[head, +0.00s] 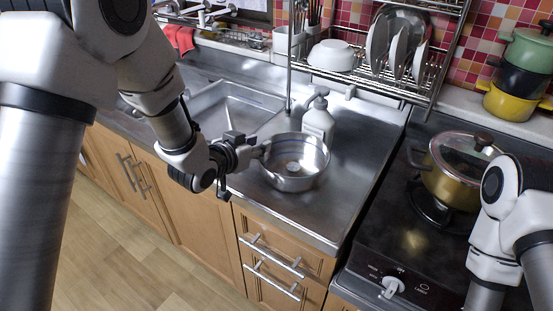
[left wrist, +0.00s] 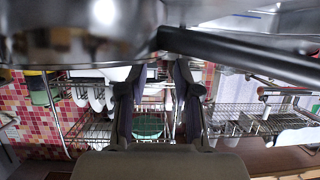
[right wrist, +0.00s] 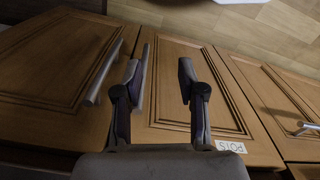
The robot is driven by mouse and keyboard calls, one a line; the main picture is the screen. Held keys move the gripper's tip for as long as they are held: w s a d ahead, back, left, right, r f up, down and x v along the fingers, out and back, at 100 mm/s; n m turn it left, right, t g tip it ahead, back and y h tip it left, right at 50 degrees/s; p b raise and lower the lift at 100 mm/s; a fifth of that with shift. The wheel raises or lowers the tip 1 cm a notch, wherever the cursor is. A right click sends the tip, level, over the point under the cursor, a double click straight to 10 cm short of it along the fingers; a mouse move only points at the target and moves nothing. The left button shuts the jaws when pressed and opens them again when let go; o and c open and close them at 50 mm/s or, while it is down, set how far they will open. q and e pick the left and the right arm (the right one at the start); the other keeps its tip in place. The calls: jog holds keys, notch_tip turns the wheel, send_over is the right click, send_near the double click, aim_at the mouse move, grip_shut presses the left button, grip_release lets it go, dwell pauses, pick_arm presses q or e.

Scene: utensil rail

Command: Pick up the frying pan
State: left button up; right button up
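The frying pan (head: 311,170) is a round, shiny metal pan on the steel counter beside the sink. In the left wrist view the pan (left wrist: 80,42) fills the upper left, and its dark handle (left wrist: 245,57) runs off to the right. My left gripper (head: 242,152) is at the pan's left side in the head view and hides the handle there. In the left wrist view its fingers (left wrist: 158,68) are apart, with the tips close to the handle's pan end; I cannot tell if they touch it. My right gripper (right wrist: 160,69) is open and empty, facing cabinet doors.
A soap bottle (head: 318,121) stands right behind the pan. The sink (head: 232,110) is behind left. A dish rack (head: 392,88) hangs above. A lidded pot (head: 452,176) sits on the stove (head: 405,240). The counter right of the pan is clear.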

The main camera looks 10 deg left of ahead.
pick_arm(q)
jog(key=x, duration=0.3)
jog(key=shift+w+d+f, duration=0.1)
jog(key=shift+f, duration=0.15)
jog(key=shift+s+r, duration=0.15)
jog(key=shift+s, duration=0.1)
jog(key=c, duration=0.4)
grip_shut()
